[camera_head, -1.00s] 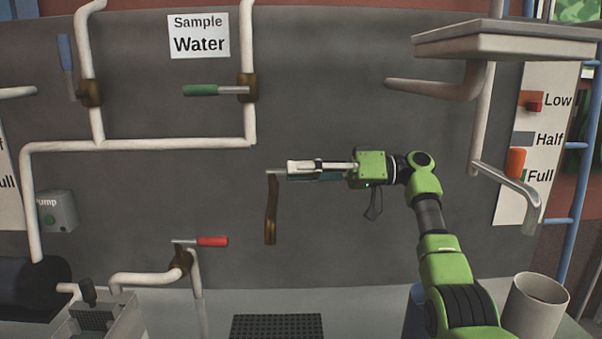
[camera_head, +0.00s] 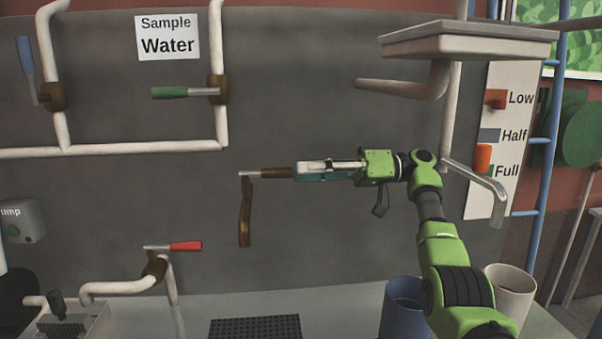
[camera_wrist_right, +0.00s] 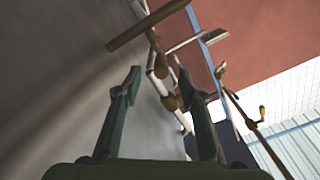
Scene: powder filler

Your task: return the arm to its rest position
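My right arm reaches in from the lower right in the head view. Its gripper (camera_head: 298,173) points left, just right of the end of a brown handle (camera_head: 276,172) on a wall crank (camera_head: 246,210). In the right wrist view the gripper (camera_wrist_right: 158,80) is open, with its two dark teal fingers apart and nothing between them. A brown bar (camera_wrist_right: 148,26) lies ahead of the fingertips, clear of them. My left gripper is not in view.
A green-handled valve (camera_head: 185,92) and a red-handled valve (camera_head: 173,247) are on white pipes. A metal spout (camera_head: 480,178) and shelf (camera_head: 468,43) stand right of the gripper. A blue bin (camera_head: 404,308) and white bin (camera_head: 512,290) flank my arm.

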